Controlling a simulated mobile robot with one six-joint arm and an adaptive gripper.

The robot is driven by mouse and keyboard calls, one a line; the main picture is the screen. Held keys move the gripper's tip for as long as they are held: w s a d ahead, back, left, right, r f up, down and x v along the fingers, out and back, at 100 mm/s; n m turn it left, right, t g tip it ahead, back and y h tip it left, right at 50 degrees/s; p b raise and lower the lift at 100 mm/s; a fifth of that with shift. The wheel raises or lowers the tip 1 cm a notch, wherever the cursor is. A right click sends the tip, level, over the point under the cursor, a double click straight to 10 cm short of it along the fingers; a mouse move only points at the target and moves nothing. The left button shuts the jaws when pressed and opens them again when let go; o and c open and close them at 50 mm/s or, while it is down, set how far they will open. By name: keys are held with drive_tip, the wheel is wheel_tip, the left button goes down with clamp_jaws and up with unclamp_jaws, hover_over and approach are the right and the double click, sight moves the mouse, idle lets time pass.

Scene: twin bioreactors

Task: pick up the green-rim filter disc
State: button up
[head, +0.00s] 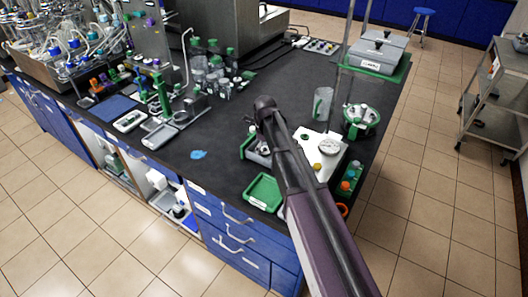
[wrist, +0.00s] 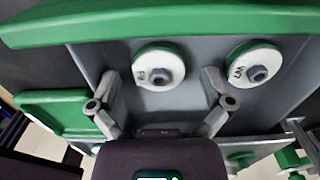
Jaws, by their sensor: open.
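Two white discs with green rims show in the wrist view, the left disc (wrist: 158,66) and the right disc (wrist: 254,63). Each has a grey hub in its middle, and dark marks show on their faces. They sit side by side in a grey holder with green edges (wrist: 160,20). My gripper (wrist: 160,78) is open and empty. Its fingers lie to either side of the left disc in the picture, with the right finger between the two discs. I cannot tell whether they touch. In the head view my arm hides the gripper and much of the holder (head: 246,148).
A green tray (head: 264,191) lies near the bench's front edge. A white device (head: 322,158), a clear jug (head: 322,103) and a green-and-steel vessel (head: 360,118) stand to the right. A blue patch (head: 198,154) lies on the bare black bench to the left.

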sight(265, 148)
drive_tip(key=c, duration=0.8)
drive_tip(key=shift+r, duration=0.15)
wheel_tip(265, 148, up, 10)
drive_tip(key=p, duration=1)
drive_tip(key=shift+d, duration=0.1)
idle(0.5)
drive_tip(key=shift+w+d+r+p, duration=0.35)
drive_tip(key=shift+d+r+p, duration=0.35)
drive_tip(key=shift+d, duration=1.8)
drive_tip(key=shift+w+d+r+p, duration=0.4)
drive_tip(key=shift+d+r+p, duration=0.3)
drive_tip(key=shift+d, duration=1.8)
drive_tip(key=shift+w+d+r+p, duration=0.35)
drive_tip(key=shift+d+r+p, duration=0.35)
drive_tip(key=shift+d, duration=1.8)
